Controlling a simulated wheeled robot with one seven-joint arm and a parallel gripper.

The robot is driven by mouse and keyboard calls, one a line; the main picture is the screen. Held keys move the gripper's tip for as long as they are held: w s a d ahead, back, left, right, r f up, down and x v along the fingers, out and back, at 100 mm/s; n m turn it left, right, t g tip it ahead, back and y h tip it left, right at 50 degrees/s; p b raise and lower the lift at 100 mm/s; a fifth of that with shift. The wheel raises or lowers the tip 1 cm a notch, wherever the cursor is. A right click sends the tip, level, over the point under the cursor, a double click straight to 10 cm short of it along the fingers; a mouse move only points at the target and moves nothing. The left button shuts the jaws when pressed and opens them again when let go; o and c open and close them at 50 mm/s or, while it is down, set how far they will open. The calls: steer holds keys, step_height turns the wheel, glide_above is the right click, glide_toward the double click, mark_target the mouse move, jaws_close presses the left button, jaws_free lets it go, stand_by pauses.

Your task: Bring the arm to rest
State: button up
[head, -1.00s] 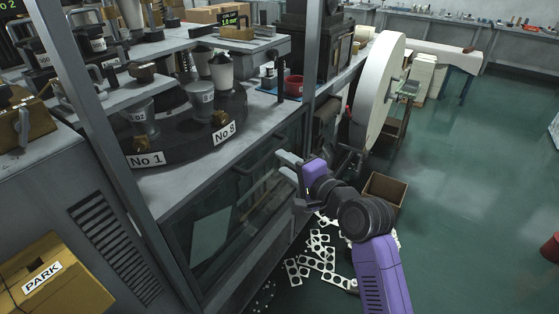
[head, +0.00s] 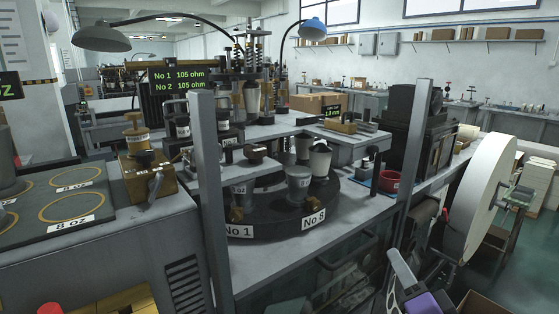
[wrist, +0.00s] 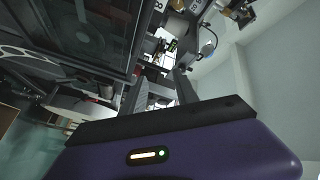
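My gripper (head: 402,278) shows at the bottom right of the head view, in front of the machine's lower front. A pale finger points up and left, with part of my purple arm below it at the frame edge. The rest of my arm is cut off. In the wrist view my purple gripper housing (wrist: 190,150) fills the bottom, with a small lit strip on it. I see nothing held.
A round dark turntable (head: 270,222) with labels No 1 and No 8 carries cups. A grey frame post (head: 211,200) stands at its left. A large white roll (head: 482,200) stands right of my gripper. A red bowl (head: 390,181) sits on the bench.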

steer(key=s+a+f+n+g, duration=0.1)
steer(key=s+f+n, duration=0.2)
steer(key=s, duration=1.1)
steer(key=s+a+f+n+g, duration=0.1)
steer(key=s+f+n, duration=0.3)
steer(key=s, duration=1.1)
steer(key=s+a+f+n+g, duration=0.2)
steer(key=s+a+f+n, duration=0.1)
steer(key=s, duration=1.1)
steer(key=shift+s+f, duration=0.25)
steer(key=shift+f, duration=0.65)
